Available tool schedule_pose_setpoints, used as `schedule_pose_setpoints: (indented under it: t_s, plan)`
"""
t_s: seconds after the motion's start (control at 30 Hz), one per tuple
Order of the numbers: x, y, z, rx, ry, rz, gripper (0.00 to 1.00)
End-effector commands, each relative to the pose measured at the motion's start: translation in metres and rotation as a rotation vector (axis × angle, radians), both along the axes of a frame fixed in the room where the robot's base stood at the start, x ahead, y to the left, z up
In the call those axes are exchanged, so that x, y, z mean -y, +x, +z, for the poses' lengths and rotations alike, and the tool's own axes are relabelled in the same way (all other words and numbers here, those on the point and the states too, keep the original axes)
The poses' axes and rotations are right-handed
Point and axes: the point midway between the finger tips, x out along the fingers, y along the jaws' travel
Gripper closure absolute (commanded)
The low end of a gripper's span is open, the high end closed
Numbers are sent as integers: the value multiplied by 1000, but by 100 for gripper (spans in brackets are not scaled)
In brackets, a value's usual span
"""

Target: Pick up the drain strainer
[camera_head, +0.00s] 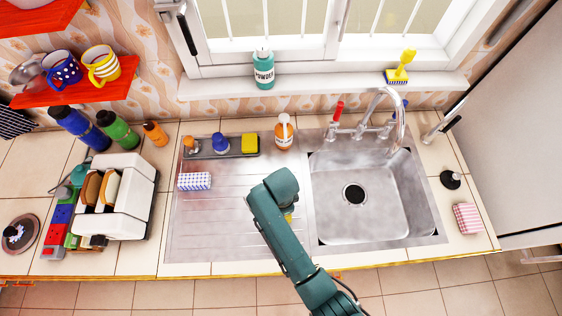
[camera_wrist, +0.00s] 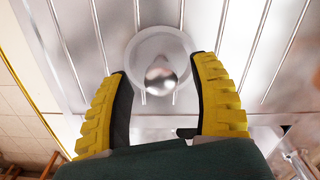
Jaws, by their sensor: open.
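The drain strainer (camera_wrist: 160,76), a round silvery metal disc with a shiny knob, lies on the ribbed metal drainboard (camera_wrist: 235,40) in the wrist view. My gripper (camera_wrist: 161,72) is open, with one yellow-and-black finger on each side of the strainer's knob. The fingers look apart from the knob; I cannot tell their exact height above the board. In the head view my gripper (camera_head: 288,216) is mostly hidden under my green arm over the drainboard, and the strainer is hidden there.
The sink basin (camera_head: 395,210) with a dark drain (camera_head: 354,193) is at right. A blue-checked sponge (camera_head: 194,181) lies on the drainboard's left. A soap bottle (camera_head: 284,132) and tray (camera_head: 208,148) stand at the back. A white toaster (camera_head: 125,205) is at left.

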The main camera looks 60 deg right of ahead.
Motion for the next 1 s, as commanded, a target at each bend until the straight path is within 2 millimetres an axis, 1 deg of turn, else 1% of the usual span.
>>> schedule_pose_setpoints:
  t_s: [0.03, 0.1, 0.3, 0.47, 0.6, 0.63, 0.93, 1.0]
  plan:
    - [1, 1, -6, 2, -1, -1, 38]
    - [1, 1, -8, 3, -1, -1, 38]
    - [1, 1, -8, 3, -1, -1, 39]
    - [1, 0, -8, 3, -1, -1, 70]
    - [1, 0, -8, 3, -1, -1, 96]
    - [1, 0, -8, 3, -1, -1, 100]
    - [1, 1, -8, 3, -1, -1, 100]
    - [1, 1, -3, 5, -2, -1, 100]
